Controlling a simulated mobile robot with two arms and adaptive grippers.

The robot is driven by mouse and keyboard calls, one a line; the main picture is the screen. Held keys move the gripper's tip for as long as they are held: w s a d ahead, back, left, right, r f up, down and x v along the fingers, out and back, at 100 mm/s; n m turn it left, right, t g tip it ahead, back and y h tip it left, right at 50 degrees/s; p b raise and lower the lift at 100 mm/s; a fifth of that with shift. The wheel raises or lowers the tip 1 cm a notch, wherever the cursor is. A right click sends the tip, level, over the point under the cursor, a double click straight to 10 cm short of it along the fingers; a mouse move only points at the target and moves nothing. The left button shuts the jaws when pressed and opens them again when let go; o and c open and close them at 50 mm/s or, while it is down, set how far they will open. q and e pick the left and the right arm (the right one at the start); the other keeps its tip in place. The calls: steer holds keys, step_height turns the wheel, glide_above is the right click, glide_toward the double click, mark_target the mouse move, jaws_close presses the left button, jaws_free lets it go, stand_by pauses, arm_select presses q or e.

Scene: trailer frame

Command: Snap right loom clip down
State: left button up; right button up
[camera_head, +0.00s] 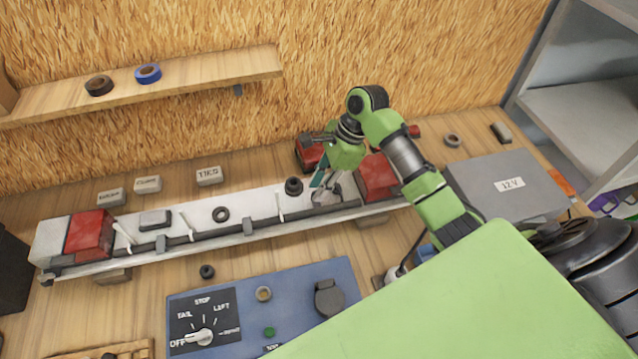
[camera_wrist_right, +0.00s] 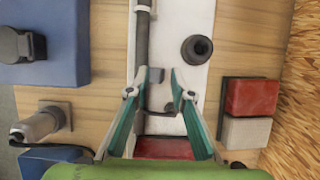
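The white trailer bar (camera_head: 265,207) lies on the bench with red lamps at its ends, the left lamp (camera_head: 90,235) and the right lamp (camera_head: 378,177). A dark loom (camera_head: 215,233) runs along its front edge; it also shows in the wrist view (camera_wrist_right: 142,45). Grey clips sit on the loom at the left (camera_head: 162,243) and middle (camera_head: 248,226). My right gripper (camera_head: 323,183) is over the loom's right part, beside the right lamp. In the wrist view its teal fingers (camera_wrist_right: 164,78) are apart, with the loom near one fingertip. The right clip is not clearly distinguishable there. My left gripper is out of view.
A black round grommet (camera_head: 293,186) sits beside my right gripper. A blue switch panel (camera_head: 265,300) lies in front, and a grey 12 V box (camera_head: 508,186) stands to the right. A shelf (camera_head: 190,75) with tape rolls is behind.

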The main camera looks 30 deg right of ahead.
jaws_close()
